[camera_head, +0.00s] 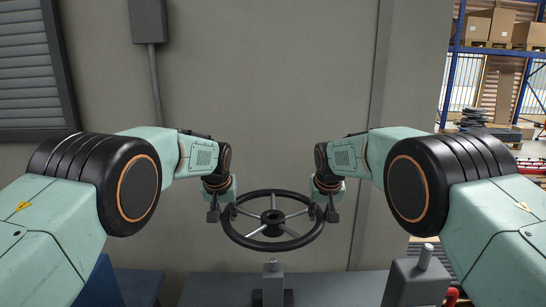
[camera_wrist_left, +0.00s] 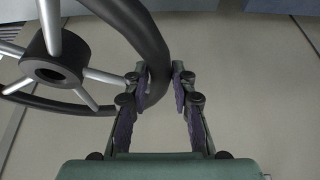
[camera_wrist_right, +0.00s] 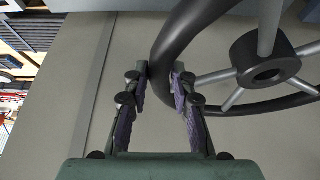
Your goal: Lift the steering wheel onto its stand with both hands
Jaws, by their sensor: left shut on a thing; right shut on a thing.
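The black steering wheel (camera_head: 272,242) with silver spokes and a dark hub hangs level in the air between my two grippers in the head view. My left gripper (camera_head: 222,210) is shut on the left side of its rim; the left wrist view shows the rim (camera_wrist_left: 150,50) between the fingers (camera_wrist_left: 160,82). My right gripper (camera_head: 325,210) is shut on the right side; the right wrist view shows the rim (camera_wrist_right: 172,45) between the fingers (camera_wrist_right: 160,82). The stand, a grey post (camera_head: 272,283), is below the wheel, apart from it.
A grey bench (camera_head: 220,287) runs along the bottom. A grey block with a peg (camera_head: 415,280) stands at its right. A blue block (camera_head: 130,285) is at lower left. A grey wall (camera_head: 270,80) is behind; shelves with boxes (camera_head: 490,28) are far right.

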